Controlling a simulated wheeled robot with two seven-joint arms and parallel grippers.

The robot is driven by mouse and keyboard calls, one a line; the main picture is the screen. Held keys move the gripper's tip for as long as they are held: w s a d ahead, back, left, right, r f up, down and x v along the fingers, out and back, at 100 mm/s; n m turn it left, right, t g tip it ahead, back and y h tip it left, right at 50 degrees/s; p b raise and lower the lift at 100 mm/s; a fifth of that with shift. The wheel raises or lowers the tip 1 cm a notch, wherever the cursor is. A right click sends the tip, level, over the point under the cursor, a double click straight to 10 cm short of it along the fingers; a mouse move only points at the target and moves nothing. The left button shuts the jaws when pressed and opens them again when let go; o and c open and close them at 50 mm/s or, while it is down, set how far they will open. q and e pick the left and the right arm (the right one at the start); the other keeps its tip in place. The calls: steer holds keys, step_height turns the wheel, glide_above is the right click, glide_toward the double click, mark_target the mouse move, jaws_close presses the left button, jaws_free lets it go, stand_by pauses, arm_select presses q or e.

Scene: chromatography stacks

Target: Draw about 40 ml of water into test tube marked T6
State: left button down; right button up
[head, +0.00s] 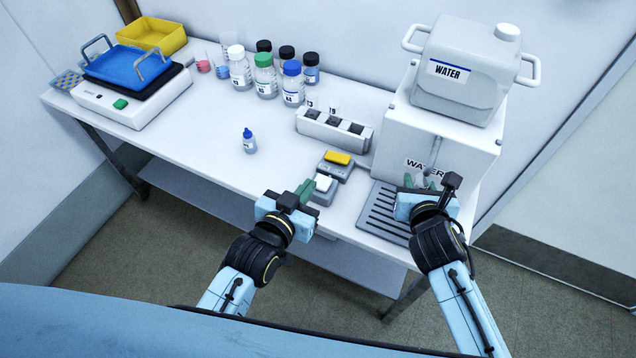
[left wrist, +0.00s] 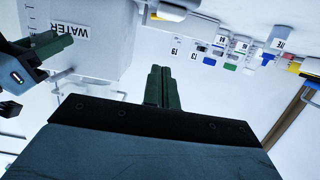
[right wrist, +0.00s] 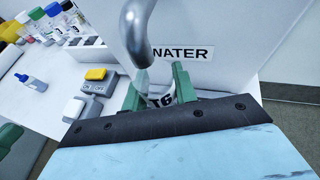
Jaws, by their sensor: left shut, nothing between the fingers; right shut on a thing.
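My right gripper (head: 424,183) is shut on the test tube marked T6 (right wrist: 161,100), in front of the water dispenser (head: 437,135). In the right wrist view, the green fingers (right wrist: 158,92) stand either side of the tube, and the metal spout (right wrist: 136,32) comes down over its top. The water level in the tube cannot be made out. A switch with a yellow button (head: 338,157) and a switch with a white button (head: 323,182) sit left of the dispenser. My left gripper (head: 304,190) is shut and empty, close beside the white-button switch; contact cannot be told.
A grooved drip tray (head: 372,219) lies below the spout. A white water canister (head: 459,75) stands on the dispenser. A tube rack (head: 333,134), several capped bottles (head: 264,78) and a small blue-capped bottle (head: 249,143) stand farther left. The table's front left is clear.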

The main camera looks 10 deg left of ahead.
arm_select(q)
glide_above(318, 193)
steer(key=shift+s+f, duration=0.1)
steer(key=shift+f, duration=0.55)
step_height(318, 193, down, 2)
steer(key=shift+f, duration=1.05)
steer(key=shift+f, duration=0.1)
